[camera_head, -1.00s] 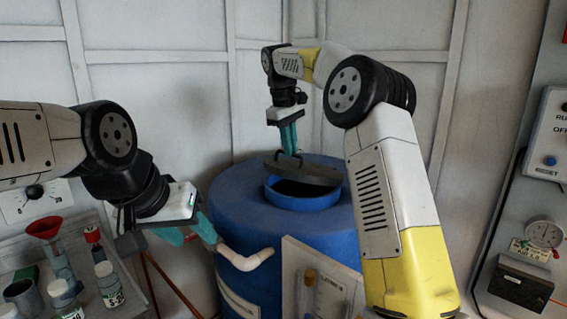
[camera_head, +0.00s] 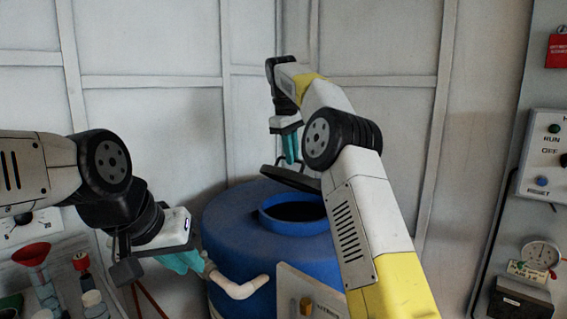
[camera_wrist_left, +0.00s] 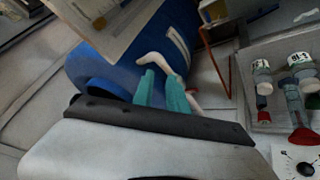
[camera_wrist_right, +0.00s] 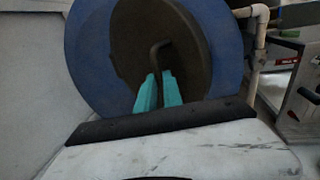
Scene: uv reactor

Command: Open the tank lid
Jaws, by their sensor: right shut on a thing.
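The blue tank (camera_head: 235,225) stands in the corner, and its round top opening (camera_head: 300,212) shows dark inside. The dark round lid (camera_head: 284,178) is tilted above the far side of the opening, uncovering much of it. My right gripper (camera_head: 290,150) is shut on the lid's bent handle; the right wrist view shows the handle (camera_wrist_right: 155,52), the lid (camera_wrist_right: 130,45) and the fingers (camera_wrist_right: 158,90). My left gripper (camera_head: 187,262) is beside the tank near a pale pipe (camera_head: 240,288). In the left wrist view its fingers (camera_wrist_left: 162,88) look apart, with the pipe close by.
A bench with a red funnel (camera_head: 31,253) and bottles stands at left. A control panel (camera_head: 545,165) with a gauge (camera_head: 541,255) is on the right. A board (camera_head: 312,300) stands before the tank, and my right arm passes in front of the tank's right side.

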